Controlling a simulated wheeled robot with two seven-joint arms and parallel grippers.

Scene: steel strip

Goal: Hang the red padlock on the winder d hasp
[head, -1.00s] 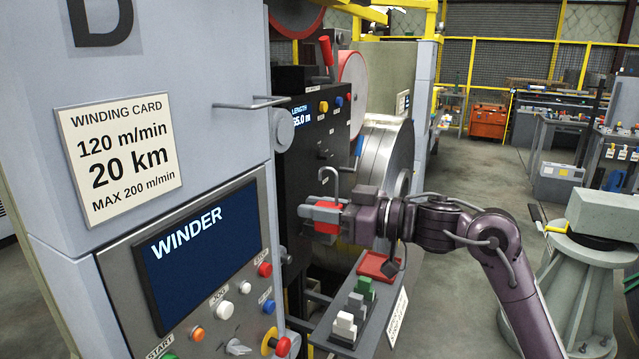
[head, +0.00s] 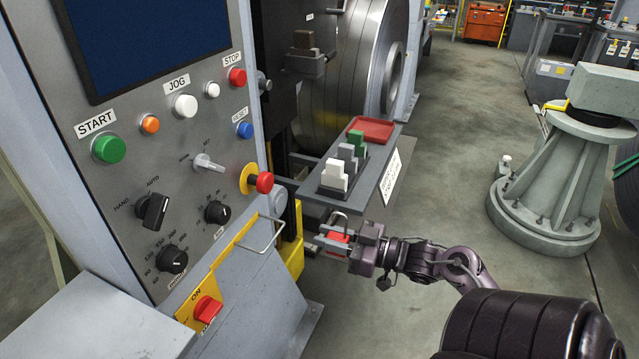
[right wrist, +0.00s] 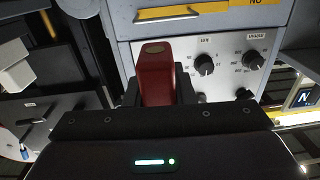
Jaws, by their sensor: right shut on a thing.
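The red padlock (head: 339,238) is held by my right gripper (head: 334,240), with its grey shackle pointing up in the head view. The gripper is shut on the padlock body. It is in the air in front of the small shelf, to the right of the winder's cabinet. In the right wrist view the red padlock (right wrist: 157,73) sits between the dark fingers. The winder cabinet's yellow plate (head: 187,317) marked ON carries a red switch (head: 207,310). I cannot clearly make out the hasp. My left gripper is not in view.
A grey shelf (head: 377,168) with a red tray (head: 371,130) and several blocks is just beyond the gripper. A metal loop handle (head: 262,238) sticks out from the cabinet to its left. A grey pedestal (head: 556,182) stands at the right. Floor between is clear.

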